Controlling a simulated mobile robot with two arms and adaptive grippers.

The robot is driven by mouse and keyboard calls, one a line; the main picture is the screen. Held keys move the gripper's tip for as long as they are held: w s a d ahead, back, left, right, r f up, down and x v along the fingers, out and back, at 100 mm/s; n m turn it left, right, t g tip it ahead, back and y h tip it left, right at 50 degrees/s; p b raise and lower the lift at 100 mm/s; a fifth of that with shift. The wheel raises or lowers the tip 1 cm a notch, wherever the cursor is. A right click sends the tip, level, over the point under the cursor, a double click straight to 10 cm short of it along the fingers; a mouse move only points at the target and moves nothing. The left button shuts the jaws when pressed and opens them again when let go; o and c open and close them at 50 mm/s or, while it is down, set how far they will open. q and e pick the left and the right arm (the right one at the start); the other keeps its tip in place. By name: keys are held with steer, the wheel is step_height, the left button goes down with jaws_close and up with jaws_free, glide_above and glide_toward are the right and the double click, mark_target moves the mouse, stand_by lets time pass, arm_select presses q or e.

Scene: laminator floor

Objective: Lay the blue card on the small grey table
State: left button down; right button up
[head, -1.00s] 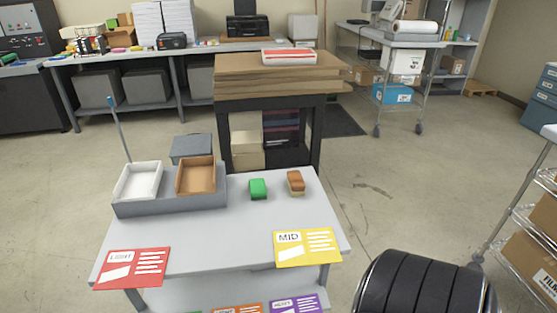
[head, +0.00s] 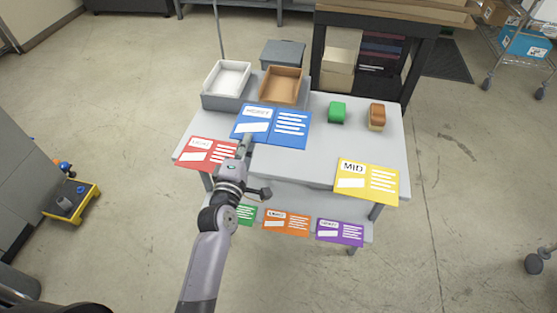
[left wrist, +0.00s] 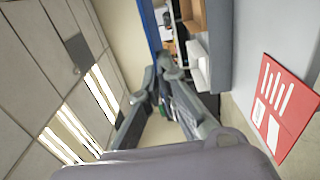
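The blue card (head: 290,127) is held face up, roughly level, above the front left part of the small grey table (head: 305,165). My left gripper (head: 246,142) is shut on the card's front edge in the head view. In the left wrist view the fingers (left wrist: 165,68) close on the card (left wrist: 150,25), seen nearly edge-on and apart from the tabletop (left wrist: 219,45). My right gripper is in neither view.
A red card (head: 207,152) lies at the table's front left and a yellow card (head: 367,181) at its front right. White (head: 227,78) and brown (head: 281,85) trays stand behind. Green (head: 337,112) and brown (head: 377,117) blocks sit right. The tabletop's middle is clear.

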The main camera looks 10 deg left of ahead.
arm_select(q)
steer(key=shift+w+r, duration=0.25)
steer(key=shift+w, duration=0.65)
steer(key=shift+w+f, duration=0.1)
steer(key=shift+w, duration=0.15)
step_height(320, 180, down, 20)
steer(key=b, duration=2)
steer(key=c, duration=2.3)
jaws_free()
steer(key=o, duration=0.5)
